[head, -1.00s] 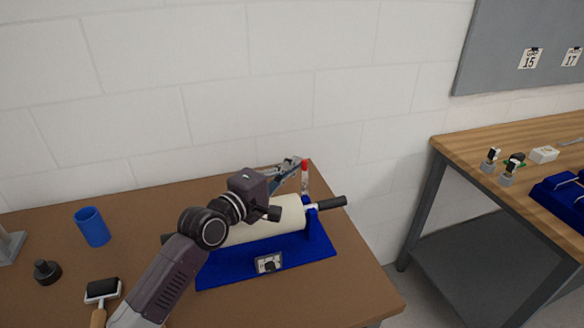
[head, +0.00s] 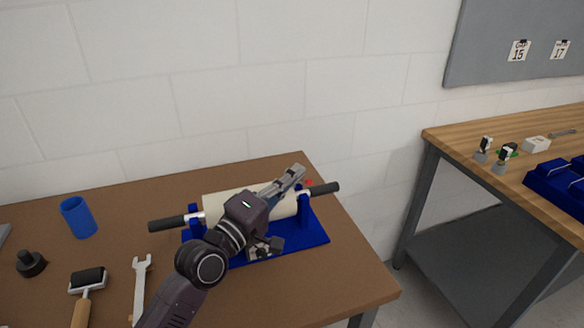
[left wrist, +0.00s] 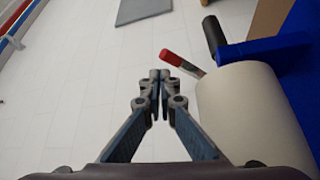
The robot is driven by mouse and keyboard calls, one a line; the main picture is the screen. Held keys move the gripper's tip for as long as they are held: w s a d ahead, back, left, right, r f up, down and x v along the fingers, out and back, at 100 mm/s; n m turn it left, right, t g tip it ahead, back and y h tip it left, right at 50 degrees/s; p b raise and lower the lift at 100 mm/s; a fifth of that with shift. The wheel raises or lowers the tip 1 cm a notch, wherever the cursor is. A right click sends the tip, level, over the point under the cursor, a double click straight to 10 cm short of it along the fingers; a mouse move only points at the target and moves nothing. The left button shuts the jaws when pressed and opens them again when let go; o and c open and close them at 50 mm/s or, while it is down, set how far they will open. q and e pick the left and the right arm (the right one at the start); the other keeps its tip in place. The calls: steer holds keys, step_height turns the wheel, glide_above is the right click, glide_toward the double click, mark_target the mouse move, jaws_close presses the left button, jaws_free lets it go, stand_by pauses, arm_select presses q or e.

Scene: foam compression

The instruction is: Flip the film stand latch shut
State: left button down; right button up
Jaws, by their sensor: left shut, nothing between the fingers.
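The film stand (head: 312,238) is a blue base with blue uprights, carrying a cream film roll (head: 222,206) with a black handle at each end. My left gripper (head: 299,169) is shut and empty above the roll's right end. In the left wrist view its fingertips (left wrist: 160,74) are close to the red tip, with a small gap visible. My right gripper is not seen.
A blue cup (head: 78,217), a black knob-like part (head: 30,263), a brayer (head: 87,282) and a wrench (head: 141,285) lie on the brown table (head: 110,250). A second wooden table (head: 470,135) stands to the right across a gap.

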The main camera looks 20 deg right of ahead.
arm_select(q)
steer(key=shift+s+f, duration=0.7)
steer(key=shift+f, duration=0.2)
steer(key=shift+s+f+b, duration=0.25)
steer(key=shift+f+b, duration=0.05)
steer(key=shift+f, duration=0.25)
steer(key=shift+s+f+b, duration=0.25)
steer(key=shift+f, duration=0.3)
steer(key=v, duration=1.2)
